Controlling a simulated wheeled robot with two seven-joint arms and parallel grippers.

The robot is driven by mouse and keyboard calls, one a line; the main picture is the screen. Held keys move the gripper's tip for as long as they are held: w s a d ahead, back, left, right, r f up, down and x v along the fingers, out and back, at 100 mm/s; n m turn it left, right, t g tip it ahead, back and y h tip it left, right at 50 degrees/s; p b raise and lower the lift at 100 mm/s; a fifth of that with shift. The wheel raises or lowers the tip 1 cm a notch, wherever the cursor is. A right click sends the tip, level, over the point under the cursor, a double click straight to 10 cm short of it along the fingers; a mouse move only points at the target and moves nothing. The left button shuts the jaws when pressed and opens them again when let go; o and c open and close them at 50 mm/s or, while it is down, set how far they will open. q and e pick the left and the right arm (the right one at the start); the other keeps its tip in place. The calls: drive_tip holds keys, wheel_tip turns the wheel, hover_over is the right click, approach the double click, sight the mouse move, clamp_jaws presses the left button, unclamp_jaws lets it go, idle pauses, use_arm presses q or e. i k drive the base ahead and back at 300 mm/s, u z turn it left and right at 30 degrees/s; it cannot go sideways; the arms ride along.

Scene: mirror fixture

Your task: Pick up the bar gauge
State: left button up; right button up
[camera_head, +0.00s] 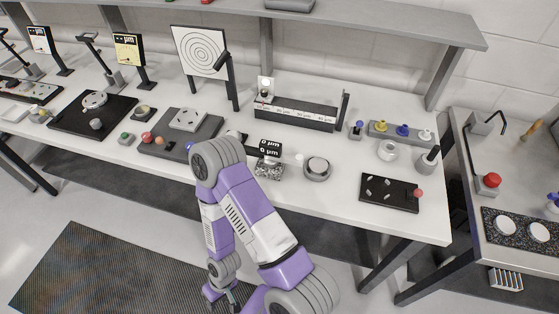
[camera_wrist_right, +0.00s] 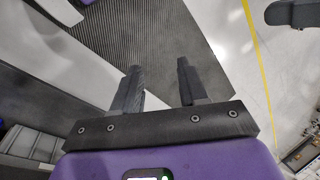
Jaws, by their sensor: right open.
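I cannot tell for sure which thing is the bar gauge. A long dark bar with a white marked strip (camera_head: 295,112) lies at the back middle of the white table. My right gripper (camera_head: 222,297) hangs low in front of the table, well away from that bar. In the right wrist view my right gripper (camera_wrist_right: 160,75) has its two fingers apart, with nothing between them and the floor beyond. My left gripper is not in view.
The white table (camera_head: 330,195) holds a target board (camera_head: 200,52), a black tray with a red knob (camera_head: 390,192) and a round grey dial (camera_head: 317,169). A shelf (camera_head: 370,22) runs above the back. A side bench (camera_head: 470,150) stands at right. A ribbed mat (camera_head: 85,270) lies on the floor.

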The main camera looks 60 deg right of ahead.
sight(271, 153)
drive_tip(key=k, duration=0.4)
drive_tip(key=z, duration=0.7)
